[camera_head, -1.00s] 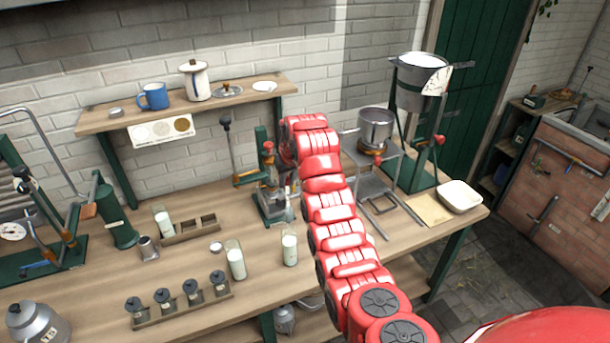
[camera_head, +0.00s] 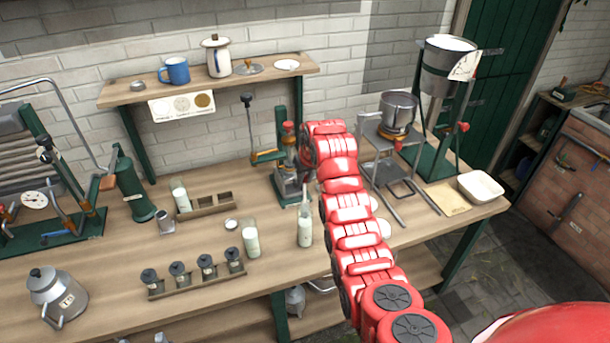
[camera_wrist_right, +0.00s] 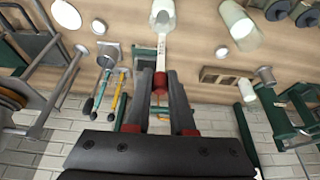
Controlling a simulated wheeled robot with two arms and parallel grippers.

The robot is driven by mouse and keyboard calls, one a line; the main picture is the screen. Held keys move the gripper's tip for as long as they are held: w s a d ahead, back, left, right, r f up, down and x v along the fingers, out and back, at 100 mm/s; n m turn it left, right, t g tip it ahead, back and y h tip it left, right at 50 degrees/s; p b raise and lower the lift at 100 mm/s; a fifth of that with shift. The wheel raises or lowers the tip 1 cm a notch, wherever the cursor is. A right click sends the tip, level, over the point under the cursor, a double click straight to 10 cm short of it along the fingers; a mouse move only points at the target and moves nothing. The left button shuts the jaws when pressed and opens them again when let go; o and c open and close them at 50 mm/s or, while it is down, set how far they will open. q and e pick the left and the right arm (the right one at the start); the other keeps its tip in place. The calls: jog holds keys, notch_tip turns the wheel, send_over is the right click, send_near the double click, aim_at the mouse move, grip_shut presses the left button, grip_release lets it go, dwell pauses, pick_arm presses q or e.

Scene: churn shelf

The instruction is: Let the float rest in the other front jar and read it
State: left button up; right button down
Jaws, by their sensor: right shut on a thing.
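Two glass jars of white liquid stand at the front of the bench: the left jar (camera_head: 251,240) and the right jar (camera_head: 304,232). They also show in the right wrist view, the left jar (camera_wrist_right: 238,25) and the right jar (camera_wrist_right: 163,14). My right gripper (camera_wrist_right: 160,82) is shut on the red top of the float. The float's pale, marked stem (camera_wrist_right: 161,55) runs from the fingers to the right jar's mouth; in the head view the stem (camera_head: 304,202) stands above that jar. How deep its lower end sits is not clear. My left gripper is not in view.
A wooden rack (camera_head: 205,206) with another white-filled jar stands behind the left jar. A row of dark-topped small vessels (camera_head: 196,277) is at the front left. A green press stand (camera_head: 282,150) is close behind the right jar. A white dish (camera_head: 480,187) sits far right.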

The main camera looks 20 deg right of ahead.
aim_at(305, 202)
jog(key=shift+f+b, duration=2.5)
jog(key=shift+f, duration=2.5)
jog(key=c, duration=0.7)
grip_release()
jog(key=shift+r, duration=0.1)
